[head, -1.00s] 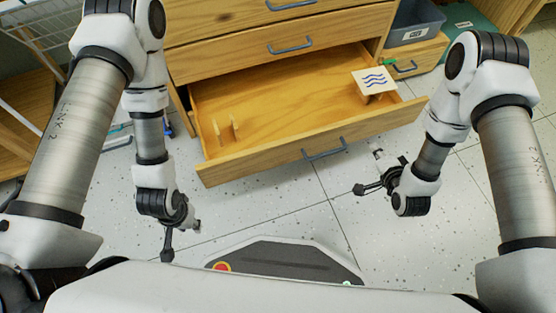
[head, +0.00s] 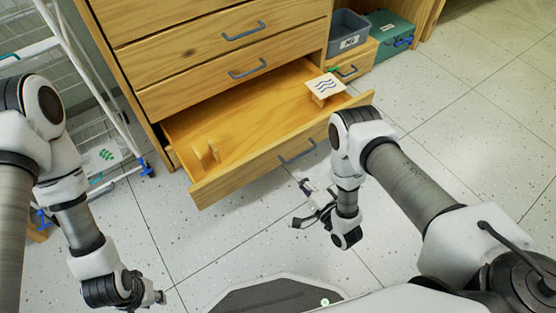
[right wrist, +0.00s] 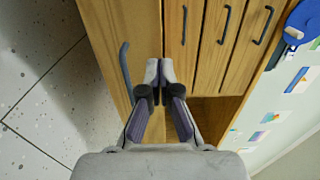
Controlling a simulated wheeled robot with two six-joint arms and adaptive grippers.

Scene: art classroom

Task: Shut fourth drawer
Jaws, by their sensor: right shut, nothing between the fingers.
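The fourth drawer (head: 262,158) is the lowest one of the wooden cabinet and is pulled well out. Its blue-grey bar handle (head: 297,152) is on the front panel; a handle on a wooden front also shows at left in the right wrist view (right wrist: 125,72). My right gripper (head: 304,186) is shut and empty, in front of the drawer front and just below the handle in the picture. Its fingertips (right wrist: 159,72) meet in the right wrist view; whether they touch the wood I cannot tell. My left gripper (head: 158,298) hangs low at lower left, its fingers mostly hidden.
In the drawer are a small stand with a wavy-line card (head: 325,86) and wooden pegs (head: 206,153). A white wire rack (head: 90,100) stands left of the cabinet. A grey bin (head: 348,33) and green case (head: 392,30) are behind right. Open floor (head: 450,110) lies right.

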